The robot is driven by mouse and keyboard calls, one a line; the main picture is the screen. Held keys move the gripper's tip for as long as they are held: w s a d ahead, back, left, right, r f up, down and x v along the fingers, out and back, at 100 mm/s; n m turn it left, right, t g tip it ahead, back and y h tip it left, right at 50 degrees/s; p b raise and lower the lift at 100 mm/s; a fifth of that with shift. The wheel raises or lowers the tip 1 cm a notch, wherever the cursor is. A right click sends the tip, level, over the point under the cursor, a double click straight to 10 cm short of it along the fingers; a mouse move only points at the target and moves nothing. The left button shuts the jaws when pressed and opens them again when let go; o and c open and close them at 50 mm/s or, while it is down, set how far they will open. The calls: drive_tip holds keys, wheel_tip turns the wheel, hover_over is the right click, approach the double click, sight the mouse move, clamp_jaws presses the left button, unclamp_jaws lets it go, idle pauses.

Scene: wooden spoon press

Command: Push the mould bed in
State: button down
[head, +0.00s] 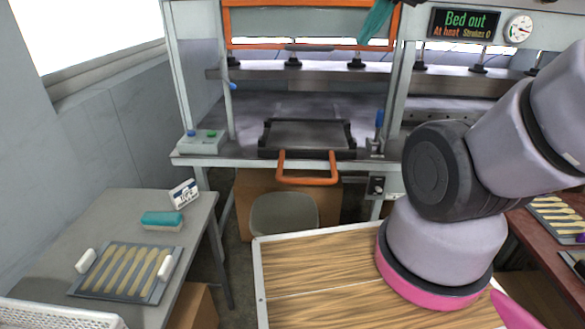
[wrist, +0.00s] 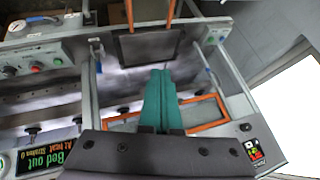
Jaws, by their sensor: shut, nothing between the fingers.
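The mould bed (head: 308,133) is a flat dark tray with a black raised frame, at the front of the press table. Its orange loop handle (head: 308,180) sticks out over the front edge. In the wrist view the bed (wrist: 148,46) shows upside down, with the handle (wrist: 150,12) cut by the top edge. My gripper (wrist: 160,73) has teal fingers, shut together and empty. Its fingertips (head: 366,34) show at the top of the head view, by the raised orange guard frame (head: 228,25), apart from the bed and handle. The display (head: 465,24) reads "Bed out, At heat, Strokes 0".
A blue-handled lever (head: 378,124) stands close right of the bed, and a button box (head: 201,141) is to its left. A grey stool (head: 284,215) stands below the handle. A wooden-topped table (head: 330,300) is in front. The space around the handle is clear.

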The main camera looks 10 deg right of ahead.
drive_tip(key=w+a+f+n, duration=0.35)
drive_tip(key=w+f, duration=0.25)
drive_tip(key=w, duration=0.3)
drive_tip(key=n+y, duration=0.1)
drive_tip(key=n, duration=1.3)
approach(262, 149)
drive_tip(key=shift+g, duration=0.3)
drive_tip(key=f, duration=0.2)
drive_tip(key=w+a+f, duration=0.1)
drive_tip(key=f, duration=0.1)
drive_tip(key=a+f, duration=0.1)
drive_tip(key=f, duration=0.1)
drive_tip(key=shift+w+a, duration=0.15)
drive_tip(key=shift+a, duration=0.1)
drive_tip(key=shift+w, duration=0.6)
drive_tip(key=shift+d, duration=0.1)
